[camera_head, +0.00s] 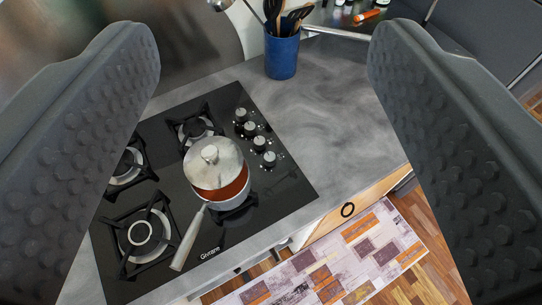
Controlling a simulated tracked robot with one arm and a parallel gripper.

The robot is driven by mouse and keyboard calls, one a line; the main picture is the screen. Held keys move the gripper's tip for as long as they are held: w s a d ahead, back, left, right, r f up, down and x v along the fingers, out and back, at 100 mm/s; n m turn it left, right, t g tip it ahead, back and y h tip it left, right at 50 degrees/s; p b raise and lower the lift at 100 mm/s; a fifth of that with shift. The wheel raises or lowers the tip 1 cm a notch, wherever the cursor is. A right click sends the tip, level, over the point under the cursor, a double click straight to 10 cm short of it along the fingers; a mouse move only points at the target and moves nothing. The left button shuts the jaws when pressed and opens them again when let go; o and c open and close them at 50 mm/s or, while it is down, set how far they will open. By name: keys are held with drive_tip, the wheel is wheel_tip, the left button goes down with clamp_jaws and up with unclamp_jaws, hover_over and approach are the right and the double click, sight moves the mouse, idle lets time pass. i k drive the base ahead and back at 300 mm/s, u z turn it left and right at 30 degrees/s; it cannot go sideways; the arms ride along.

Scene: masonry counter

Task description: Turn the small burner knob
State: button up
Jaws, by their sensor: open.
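The black gas cooktop (285,198) is set in the grey counter, below and between my fingers. Several small silver knobs stand in a row on its right part. They are the top knob (241,115), the second (250,128), the third (259,143) and the lowest (269,159). I cannot tell which one belongs to the small burner. The burner at the top (195,128) looks smaller than the lower left one (140,232). My gripper (262,50) is open and empty, its two dark studded fingers wide apart at the left and right. It is apart from the knobs.
A saucepan (232,190) with a tilted lid covers the lower right burner, close to the knobs; its handle (188,240) points down left. A blue utensil pot (282,56) stands behind. The counter (345,110) right of the knobs is clear. A patterned rug (330,262) lies on the floor.

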sight(269, 159)
drive_tip(key=k, duration=1)
drive_tip(key=z, duration=0.5)
drive_tip(key=i, duration=1.65)
drive_tip(key=u, duration=0.35)
